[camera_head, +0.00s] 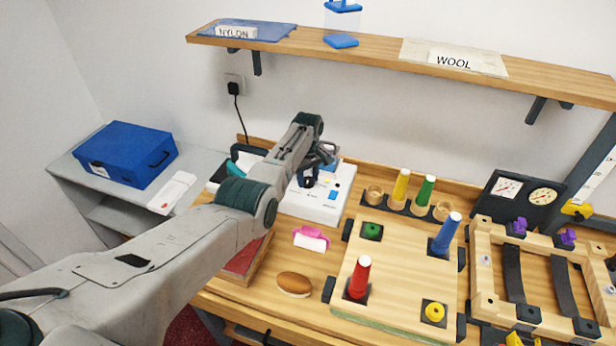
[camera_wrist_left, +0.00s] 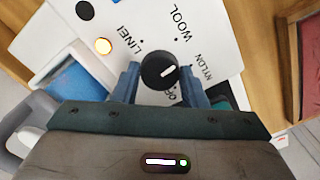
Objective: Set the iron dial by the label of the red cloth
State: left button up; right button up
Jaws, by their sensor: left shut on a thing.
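The black dial (camera_wrist_left: 159,71) sits on a white panel (camera_wrist_left: 115,22) printed LINEN, WOOL, NYLON and OFF. Its white pointer slants up and right, on the side of WOOL and NYLON; I cannot tell exactly which mark it meets. My left gripper (camera_wrist_left: 158,82) is shut on the dial, one blue finger on each side. In the head view the left gripper (camera_head: 312,178) is over the white panel (camera_head: 325,205), and the dial is hidden. A red cloth (camera_head: 243,258) in a wooden frame is partly behind my left arm; no label on it is visible.
A shelf above carries a blue cloth (camera_head: 275,30) labelled NYLON and a cream cloth (camera_head: 415,52) labelled WOOL. A pegged wooden board (camera_head: 395,270) and a brown oval object (camera_head: 294,284) lie to the right.

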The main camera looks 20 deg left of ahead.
pick_arm(q)
jog(key=n, duration=0.3)
jog(key=shift+n, duration=0.4)
jog(key=n, duration=0.4)
jog(key=shift+n, duration=0.3)
jog(key=n, duration=0.5)
jog(key=shift+r+n, duration=0.1)
jog(key=shift+n, duration=1.4)
jog(key=o, duration=1)
jog(key=shift+c, duration=0.2)
